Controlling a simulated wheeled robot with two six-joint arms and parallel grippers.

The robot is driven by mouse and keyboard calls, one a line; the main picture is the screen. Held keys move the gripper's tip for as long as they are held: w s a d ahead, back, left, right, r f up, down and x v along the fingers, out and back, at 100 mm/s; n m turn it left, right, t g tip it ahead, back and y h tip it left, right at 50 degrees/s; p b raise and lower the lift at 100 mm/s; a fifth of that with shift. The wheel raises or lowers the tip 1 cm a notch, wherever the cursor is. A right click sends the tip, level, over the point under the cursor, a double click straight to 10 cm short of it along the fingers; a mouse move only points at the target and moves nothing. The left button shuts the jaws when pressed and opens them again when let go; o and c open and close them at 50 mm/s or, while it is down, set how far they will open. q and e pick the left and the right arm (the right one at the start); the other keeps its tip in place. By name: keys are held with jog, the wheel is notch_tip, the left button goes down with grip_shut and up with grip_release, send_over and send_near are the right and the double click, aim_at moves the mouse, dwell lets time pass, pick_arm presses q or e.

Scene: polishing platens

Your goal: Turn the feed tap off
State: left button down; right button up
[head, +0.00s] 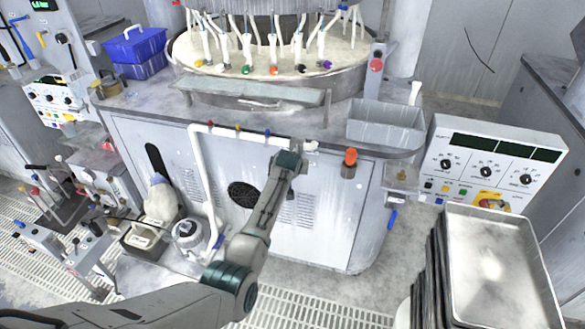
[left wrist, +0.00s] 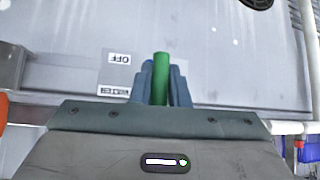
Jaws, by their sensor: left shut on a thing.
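My left gripper (head: 290,158) reaches up to the white pipe that runs along the front of the grey machine cabinet. In the left wrist view its two fingers (left wrist: 161,85) are closed on a green tap lever (left wrist: 161,72), which sticks out between them. A small label reading OFF (left wrist: 118,58), upside down in this view, is on the panel left of the lever. A second label (left wrist: 112,90) below it is too small to read. In the head view my gripper hides the lever and both labels. My right gripper is not in view.
The white pipe (head: 200,165) carries red, yellow and blue handles left of my gripper. A grey bin (head: 386,125) sits on the ledge above. A control box (head: 490,165) and a stack of metal trays (head: 500,255) are at right.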

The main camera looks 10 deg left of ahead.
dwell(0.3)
pick_arm(q)
jog(key=c, duration=1.4)
grip_release()
jog(key=shift+s, duration=0.1)
jog(key=b+v, duration=0.2)
jog(key=v, duration=0.8)
jog(key=shift+s+r, duration=0.25)
